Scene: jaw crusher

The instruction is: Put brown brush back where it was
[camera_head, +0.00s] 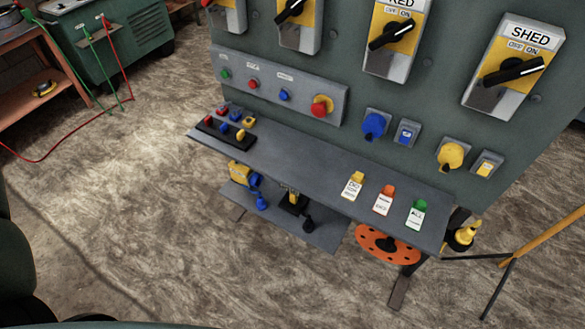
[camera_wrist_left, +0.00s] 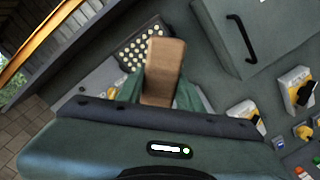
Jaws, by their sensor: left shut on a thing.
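The brown brush (camera_wrist_left: 165,68) shows in the left wrist view as a brown block. My left gripper (camera_wrist_left: 160,98) is shut on it, with a green finger on each side of its lower part. The brush's far end stands out beyond the fingers, in front of a dark panel with pale dots. I cannot tell whether the brush touches that panel. The brush and my left gripper do not show in the head view. My right gripper is in neither view.
A grey-green switch cabinet (camera_head: 350,85) with yellow switches stands ahead. Its narrow shelf (camera_head: 300,160) holds several tags (camera_head: 384,200) and small coloured locks. An orange disc (camera_head: 388,244) hangs below. A tripod-like stand (camera_head: 535,238) is at right. The floor at left is mostly clear.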

